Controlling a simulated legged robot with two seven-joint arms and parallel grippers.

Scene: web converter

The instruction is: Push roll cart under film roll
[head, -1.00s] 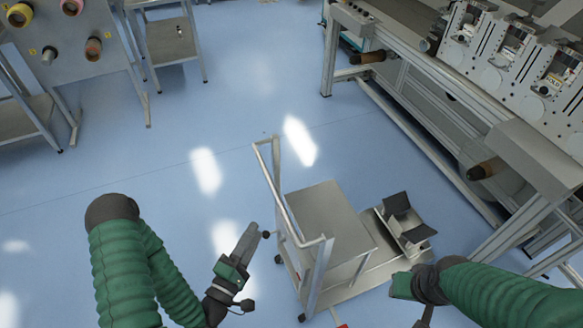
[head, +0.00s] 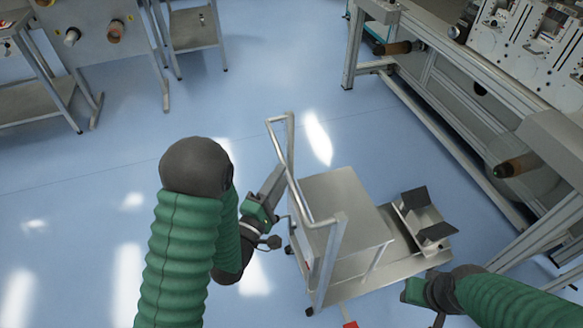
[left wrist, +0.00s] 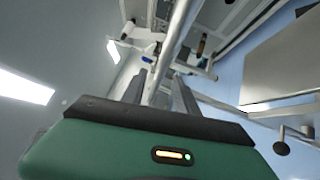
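The metal roll cart (head: 335,205) stands on the floor in the middle of the head view, its upright handle (head: 304,205) on the left side. A dark V-shaped cradle (head: 425,215) sits at its right end. My left gripper (head: 277,180) is at the handle; the left wrist view shows the bar (left wrist: 167,62) between its spread fingers (left wrist: 158,95), with gaps beside it. My right gripper (head: 408,290) is low, by the cart's right end; its fingers are not clear. A film roll (head: 515,166) with a brown core sticks out from the machine at right.
The long machine (head: 465,115) fills the right side, its frame legs near the cart. Another brown core (head: 398,48) projects farther back. A roll stand (head: 90,40) and a side table (head: 190,28) are at upper left. The blue floor between is clear.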

